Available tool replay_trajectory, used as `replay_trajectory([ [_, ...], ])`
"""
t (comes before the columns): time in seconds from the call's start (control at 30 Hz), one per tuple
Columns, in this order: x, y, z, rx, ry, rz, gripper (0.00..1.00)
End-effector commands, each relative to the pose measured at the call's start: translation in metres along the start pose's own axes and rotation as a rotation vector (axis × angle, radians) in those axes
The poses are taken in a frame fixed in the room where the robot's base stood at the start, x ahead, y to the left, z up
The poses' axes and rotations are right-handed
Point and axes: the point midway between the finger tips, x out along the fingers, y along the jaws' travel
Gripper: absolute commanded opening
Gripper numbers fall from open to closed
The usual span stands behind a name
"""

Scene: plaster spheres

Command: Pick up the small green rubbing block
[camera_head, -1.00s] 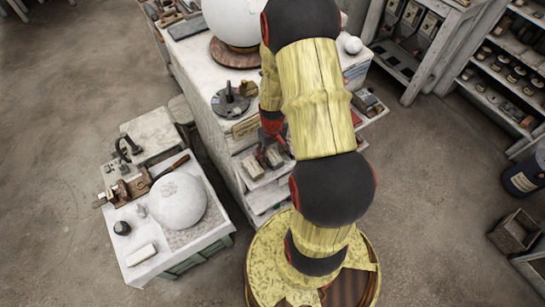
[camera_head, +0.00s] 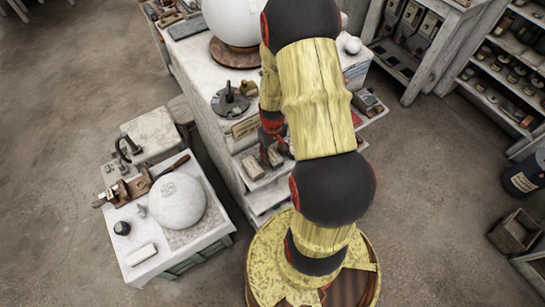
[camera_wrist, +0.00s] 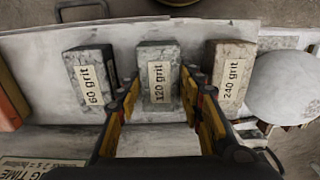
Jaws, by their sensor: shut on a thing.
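Three rubbing blocks stand in a row on a pale shelf (camera_wrist: 35,60) in the wrist view, labelled 60 grit (camera_wrist: 92,62), 120 grit (camera_wrist: 157,52) and 240 grit (camera_wrist: 232,57). In the head view my gripper (camera_head: 270,152) is low at the bench's side, partly hidden by my arm, beside a pale block (camera_head: 253,168).
A white sphere (camera_wrist: 284,88) lies right of the blocks in the wrist view, and a reddish-brown block (camera_wrist: 10,102) at the left edge. The bench top with a large sphere (camera_head: 232,20) rises beside my arm. A lower table (camera_head: 195,235) stands left, with open floor between.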

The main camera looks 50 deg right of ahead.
Motion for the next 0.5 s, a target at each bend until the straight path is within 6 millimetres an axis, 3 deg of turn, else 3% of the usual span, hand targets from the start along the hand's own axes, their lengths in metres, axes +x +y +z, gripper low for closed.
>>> replay_trajectory([
  [0.33,-0.004,0.0,-0.001,0.0,0.002,0.001,0.0],
  [0.5,-0.02,0.001,-0.002,0.0,0.005,0.002,0.0],
])
